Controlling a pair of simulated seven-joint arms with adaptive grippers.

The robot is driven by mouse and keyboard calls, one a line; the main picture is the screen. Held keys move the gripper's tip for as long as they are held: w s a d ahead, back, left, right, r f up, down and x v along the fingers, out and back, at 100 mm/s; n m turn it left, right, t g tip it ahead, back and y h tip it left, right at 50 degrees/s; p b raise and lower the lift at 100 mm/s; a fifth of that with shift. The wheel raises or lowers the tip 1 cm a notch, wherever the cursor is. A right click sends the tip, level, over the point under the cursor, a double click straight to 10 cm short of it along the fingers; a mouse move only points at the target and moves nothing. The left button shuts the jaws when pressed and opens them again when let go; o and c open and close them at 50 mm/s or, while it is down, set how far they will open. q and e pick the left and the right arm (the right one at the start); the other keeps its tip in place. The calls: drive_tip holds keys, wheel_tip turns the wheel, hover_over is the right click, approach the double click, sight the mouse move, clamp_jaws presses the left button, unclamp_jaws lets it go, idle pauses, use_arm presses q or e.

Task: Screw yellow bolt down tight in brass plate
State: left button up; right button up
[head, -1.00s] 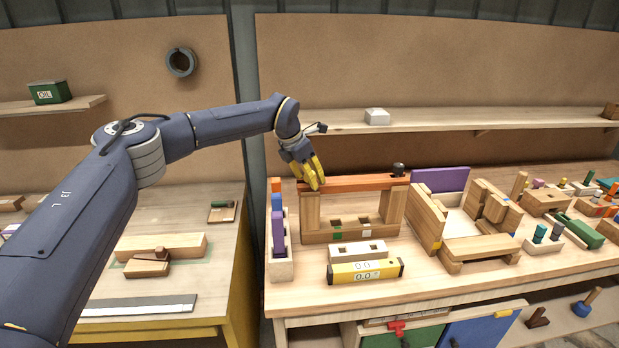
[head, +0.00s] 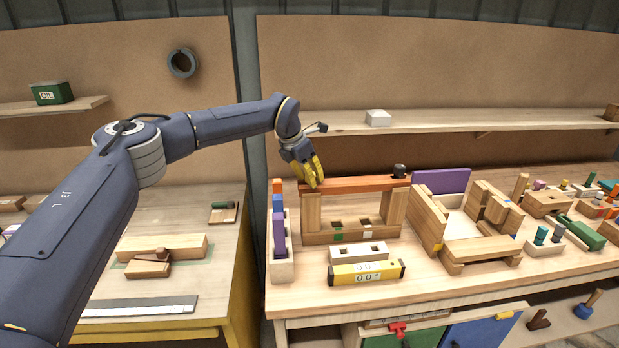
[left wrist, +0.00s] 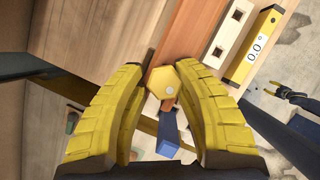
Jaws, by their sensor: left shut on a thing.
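The yellow bolt (left wrist: 163,82) shows its six-sided head in the left wrist view, between the fingertips of my left gripper (left wrist: 166,76). The yellow fingers are shut on it. In the head view my left gripper (head: 314,182) reaches down to the left end of an orange-brown bar (head: 362,183), which lies across two upright wooden blocks. The fingers hide the bolt there. The bolt's shank is hidden under its head. I cannot make out a separate brass plate. A small dark gripper with yellowish fingers, apparently my right one (left wrist: 290,94), shows at the right of the left wrist view.
A rack with orange, blue and purple pieces (head: 282,267) stands left of the bar's supports. A yellow box with number displays (head: 366,272) lies in front. A dark knob (head: 399,170) stands at the bar's right end. Wooden blocks crowd the bench's right side.

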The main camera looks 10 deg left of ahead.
use_arm(q)
drive_tip(key=shift+s+d+f, duration=0.15)
drive_tip(key=shift+s+f, duration=0.05)
drive_tip(key=shift+f, duration=0.15)
drive_tip(key=o, duration=1)
drive_tip(key=shift+o, duration=0.9)
drive_tip(key=shift+w+r, duration=0.1)
